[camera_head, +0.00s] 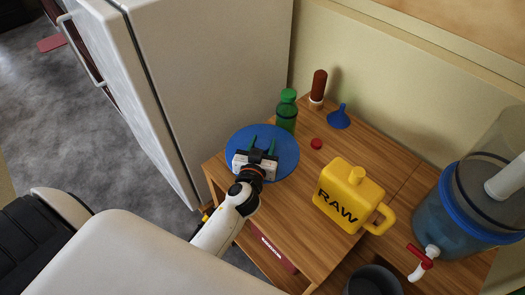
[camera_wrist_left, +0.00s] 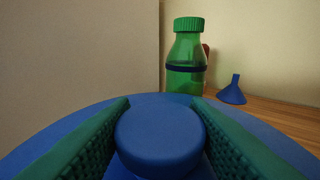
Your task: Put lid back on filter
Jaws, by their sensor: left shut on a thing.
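The blue round lid (camera_head: 286,155) is at the left end of the wooden table, level or nearly so. My left gripper (camera_head: 262,146) is shut on the lid's knob, a blue round knob (camera_wrist_left: 160,137) between green fingers in the left wrist view. I cannot tell whether the lid touches the table or is just above it. The filter (camera_head: 440,205) stands at the right: a clear and bluish container with a blue band, a red-handled tap (camera_head: 420,257) and a white cylinder (camera_head: 508,180) in its upper part. Its right side is cut off. My right gripper is out of view.
A yellow RAW jug (camera_head: 345,190) stands between lid and filter. A green bottle (camera_head: 287,112) is just behind the lid, with a brown-topped bottle (camera_head: 318,88), blue funnel (camera_head: 339,118) and red cap (camera_head: 316,144) nearby. A dark pot (camera_head: 374,280) is in front; a fridge (camera_head: 205,80) left.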

